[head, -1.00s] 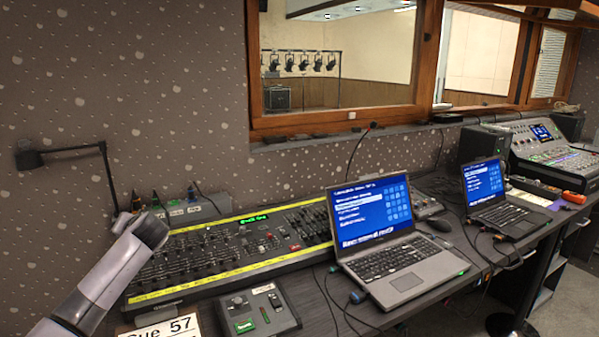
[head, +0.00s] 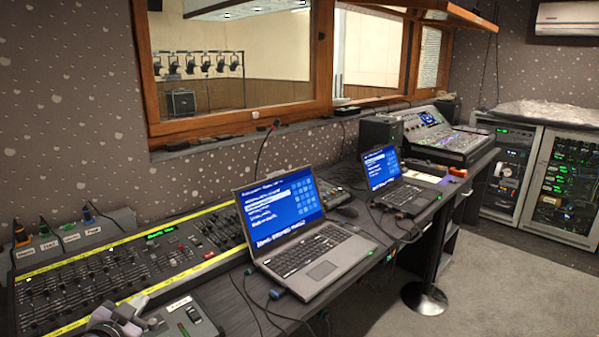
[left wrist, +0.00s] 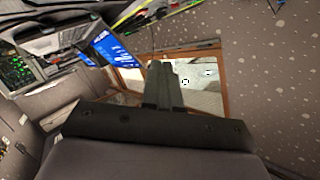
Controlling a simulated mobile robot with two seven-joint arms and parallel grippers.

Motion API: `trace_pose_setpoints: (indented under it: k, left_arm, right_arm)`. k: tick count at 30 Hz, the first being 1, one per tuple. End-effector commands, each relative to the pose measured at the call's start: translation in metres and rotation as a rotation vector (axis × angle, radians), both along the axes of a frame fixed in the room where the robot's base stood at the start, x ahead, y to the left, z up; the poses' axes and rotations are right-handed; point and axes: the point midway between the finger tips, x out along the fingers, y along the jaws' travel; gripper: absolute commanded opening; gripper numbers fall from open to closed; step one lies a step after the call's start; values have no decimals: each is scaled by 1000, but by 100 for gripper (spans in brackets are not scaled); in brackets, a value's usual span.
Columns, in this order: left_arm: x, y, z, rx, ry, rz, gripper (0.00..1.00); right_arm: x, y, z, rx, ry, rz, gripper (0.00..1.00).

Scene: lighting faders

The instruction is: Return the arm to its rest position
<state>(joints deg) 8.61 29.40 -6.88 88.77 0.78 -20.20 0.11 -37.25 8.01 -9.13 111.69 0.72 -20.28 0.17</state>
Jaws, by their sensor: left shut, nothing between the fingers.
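My left gripper (head: 134,306) is at the bottom left of the head view, partly cut off by the frame edge. It is near the front edge of the lighting console (head: 100,274), with its long rows of faders and yellow strips. In the left wrist view the left gripper's fingers (left wrist: 160,68) are together with nothing between them. That view is tilted, with the console at the top edge. My right gripper is not in view.
An open laptop (head: 314,271) stands right of the console, with a second laptop (head: 400,194) beyond it. A small control box (head: 186,323) sits before the console. Cables hang along the desk front. Carpeted floor (head: 480,290) is clear at right.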

Motion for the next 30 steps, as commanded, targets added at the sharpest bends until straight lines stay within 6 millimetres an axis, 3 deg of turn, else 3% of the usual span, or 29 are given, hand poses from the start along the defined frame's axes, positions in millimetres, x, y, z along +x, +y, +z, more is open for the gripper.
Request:
trace_pose_setpoints:
  k: [1,3,9,15,18,24,30]
  left_arm:
    - [-21,-22,-29,-36,44,-23,0]
    - [-47,-47,-58,-81,93,-47,0]
    - [-133,-112,-122,-218,226,-87,0]
    - [-218,-161,-155,-353,341,-83,0]
    - [-249,-176,-161,-402,382,-71,0]
    - [-277,-190,-164,-450,418,-55,0]
    - [-279,-190,-164,-452,420,-55,0]
  right_arm:
    - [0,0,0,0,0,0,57]
    - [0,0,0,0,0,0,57]
    - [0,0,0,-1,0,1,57]
    - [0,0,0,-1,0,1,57]
    - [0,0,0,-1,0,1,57]
    - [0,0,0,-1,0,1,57]
    - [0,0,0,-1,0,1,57]
